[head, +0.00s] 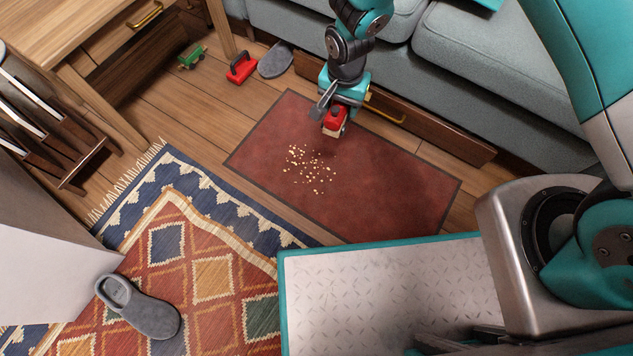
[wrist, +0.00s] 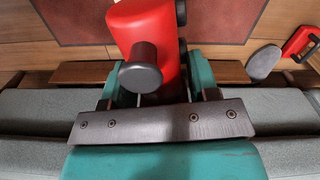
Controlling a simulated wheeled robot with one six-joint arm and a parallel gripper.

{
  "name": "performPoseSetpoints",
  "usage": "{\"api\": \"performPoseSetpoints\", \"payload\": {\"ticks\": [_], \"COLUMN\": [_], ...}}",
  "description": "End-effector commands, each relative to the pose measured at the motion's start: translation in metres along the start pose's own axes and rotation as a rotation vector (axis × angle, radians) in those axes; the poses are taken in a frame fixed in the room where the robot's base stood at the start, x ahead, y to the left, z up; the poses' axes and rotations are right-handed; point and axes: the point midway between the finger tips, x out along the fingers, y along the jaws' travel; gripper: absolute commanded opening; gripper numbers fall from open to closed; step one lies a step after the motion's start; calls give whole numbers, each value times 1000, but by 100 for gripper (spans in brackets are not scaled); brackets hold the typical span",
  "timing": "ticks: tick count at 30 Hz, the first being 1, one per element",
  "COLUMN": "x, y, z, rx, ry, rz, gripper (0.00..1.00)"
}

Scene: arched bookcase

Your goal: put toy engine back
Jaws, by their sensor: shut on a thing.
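The red toy engine (head: 334,121) is held in my gripper (head: 337,106), which is shut on it above the far edge of the dark red mat. In the wrist view, the engine (wrist: 155,28) sits between the teal fingers of my gripper (wrist: 155,92), with its dark round chimney facing the camera. Some dark wheels show at its right side. A small green toy wagon (head: 192,56) stands on the wooden floor by the table legs at the upper left.
A wooden drawer front (head: 432,132) with a brass handle lies below the grey sofa (head: 480,60). Crumbs (head: 310,168) lie on the mat (head: 390,190). A red handled object (head: 241,68) and a grey slipper (head: 276,60) lie on the floor; another slipper (head: 140,308) is on the patterned rug.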

Motion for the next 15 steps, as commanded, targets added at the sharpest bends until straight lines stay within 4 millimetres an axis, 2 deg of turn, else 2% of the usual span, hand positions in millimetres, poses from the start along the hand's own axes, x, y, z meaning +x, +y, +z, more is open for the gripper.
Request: {"api": "performPoseSetpoints", "payload": {"ticks": [1, 3, 6, 9, 11, 15], "x": [30, 52, 74, 86, 94, 127], "y": [-11, -22, -32, -36, -37, -37], "z": [15, 31, 48, 57, 60, 60], "rx": [27, 79, 134, 166, 175, 182], "ry": [-2, -1, 0, 1, 1, 0], "rz": [3, 2, 1, 0, 1, 1], "gripper": [19, 19, 19, 19, 19, 19]}}
